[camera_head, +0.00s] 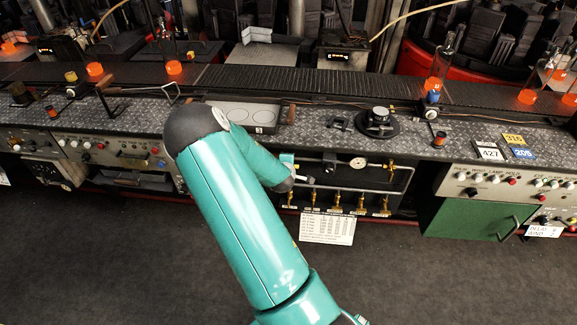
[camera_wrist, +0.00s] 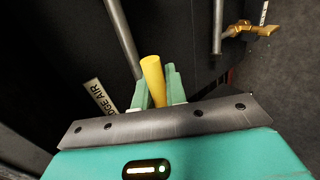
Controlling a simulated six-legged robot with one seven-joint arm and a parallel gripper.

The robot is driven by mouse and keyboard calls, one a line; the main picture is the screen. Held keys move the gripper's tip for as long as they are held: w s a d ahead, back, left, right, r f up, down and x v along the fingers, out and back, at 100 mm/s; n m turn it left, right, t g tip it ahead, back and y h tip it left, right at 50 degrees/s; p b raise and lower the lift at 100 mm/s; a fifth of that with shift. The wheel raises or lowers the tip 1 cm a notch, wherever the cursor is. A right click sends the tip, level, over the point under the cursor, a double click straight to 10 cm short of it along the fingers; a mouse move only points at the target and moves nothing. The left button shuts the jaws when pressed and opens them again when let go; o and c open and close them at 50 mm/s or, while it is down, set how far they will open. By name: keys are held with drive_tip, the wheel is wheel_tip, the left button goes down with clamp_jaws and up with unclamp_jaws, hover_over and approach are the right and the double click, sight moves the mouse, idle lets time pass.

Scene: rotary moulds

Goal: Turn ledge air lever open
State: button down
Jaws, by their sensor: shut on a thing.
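The yellow ledge air lever (camera_wrist: 152,78) stands between the two green fingers of my gripper (camera_wrist: 158,88) in the wrist view. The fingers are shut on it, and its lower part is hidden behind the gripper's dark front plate. A tilted white label (camera_wrist: 100,97) reading "…DGE AIR" lies just left of the fingers. In the head view my teal arm reaches to the left part of a panel (camera_head: 345,170) with a row of brass valves (camera_head: 337,199). My arm blocks much of the lever's surroundings there, and I cannot make the lever out.
Another brass valve (camera_wrist: 250,30) with a label sits at the upper right of the wrist view, beside a grey pipe (camera_wrist: 218,25). In the head view a printed sheet (camera_head: 328,229) hangs below the valves. A green cabinet (camera_head: 475,219) stands to the right. The floor in front is clear.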

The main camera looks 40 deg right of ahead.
drive_tip(key=shift+s+d, duration=0.1)
drive_tip(key=c, duration=1.4)
unclamp_jaws()
drive_tip(key=shift+r, duration=0.1)
drive_tip(key=shift+c, duration=0.2)
drive_tip(key=v, duration=1.4)
